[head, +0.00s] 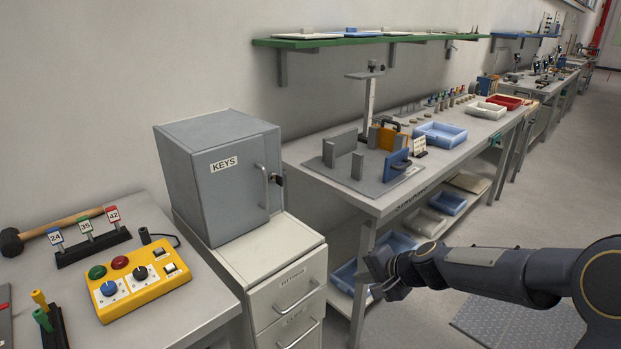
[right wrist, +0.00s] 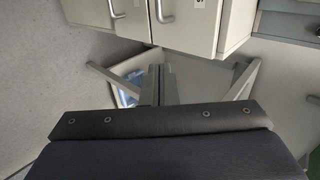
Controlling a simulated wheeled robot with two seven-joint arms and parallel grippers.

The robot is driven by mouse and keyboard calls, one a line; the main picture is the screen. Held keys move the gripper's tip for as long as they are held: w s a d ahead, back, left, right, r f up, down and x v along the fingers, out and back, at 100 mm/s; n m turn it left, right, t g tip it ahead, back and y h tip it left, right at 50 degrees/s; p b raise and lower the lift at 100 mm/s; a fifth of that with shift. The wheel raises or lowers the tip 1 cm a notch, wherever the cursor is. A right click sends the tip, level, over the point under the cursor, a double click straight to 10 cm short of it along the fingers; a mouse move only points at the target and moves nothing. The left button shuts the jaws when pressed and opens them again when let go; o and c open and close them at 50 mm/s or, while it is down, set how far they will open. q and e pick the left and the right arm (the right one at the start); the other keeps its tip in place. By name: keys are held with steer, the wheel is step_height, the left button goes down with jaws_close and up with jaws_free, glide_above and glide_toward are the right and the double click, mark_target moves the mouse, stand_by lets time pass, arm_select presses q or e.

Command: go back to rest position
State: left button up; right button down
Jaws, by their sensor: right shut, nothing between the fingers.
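My right gripper (head: 378,277) is shut and empty. Its arm comes in from the right of the head view, and the gripper hangs in front of the workbench's lower shelf, to the right of the white drawer cabinet (head: 290,285). In the right wrist view the closed fingers (right wrist: 158,84) point toward the drawer fronts (right wrist: 185,20), apart from them. My left gripper is not in view.
A grey KEYS cabinet (head: 222,180) stands on the drawer cabinet. A yellow control box (head: 143,285) sits on the left table. The workbench (head: 375,200) carries a blue tray (head: 440,135) and fixtures. The floor (head: 420,325) below the arm is open, with a grey mat (head: 520,318).

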steer(key=s+d+r+n+p, duration=0.2)
steer(key=s+r+n+p, duration=0.2)
steer(key=s+r, duration=1)
steer(key=s+d+n+g+h+p, duration=0.1)
steer(key=s+n+h+p, duration=0.1)
steer(key=s, duration=1.6)
steer(key=shift+d+f+n+g+p, duration=0.15)
steer(key=shift+f+n+g+p, duration=0.25)
steer(key=shift+n+p, duration=0.6)
steer(key=shift+s, duration=0.1)
